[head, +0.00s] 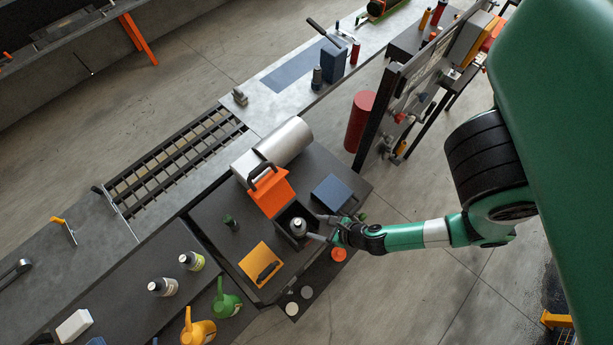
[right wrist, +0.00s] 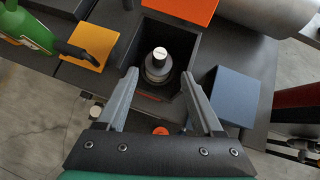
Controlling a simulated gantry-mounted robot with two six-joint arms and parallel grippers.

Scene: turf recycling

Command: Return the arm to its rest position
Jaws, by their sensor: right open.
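My right gripper (head: 312,227) reaches in from the right in the head view, with its fingers spread apart at a square dark bin (head: 285,217) in the bench top. In the right wrist view my right gripper (right wrist: 160,73) is open, with its two fingers either side of the line to a grey bottle with a white cap (right wrist: 159,65). The bottle (head: 298,226) stands upright inside the bin, and I see no finger touching it. How high the fingers are above it I cannot tell. My left gripper is in neither view.
An orange lid (head: 271,194) stands open behind the bin. A yellow lid (head: 260,262) and a blue lid (head: 331,194) lie beside it. A tool board (head: 378,118) stands beyond the bench.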

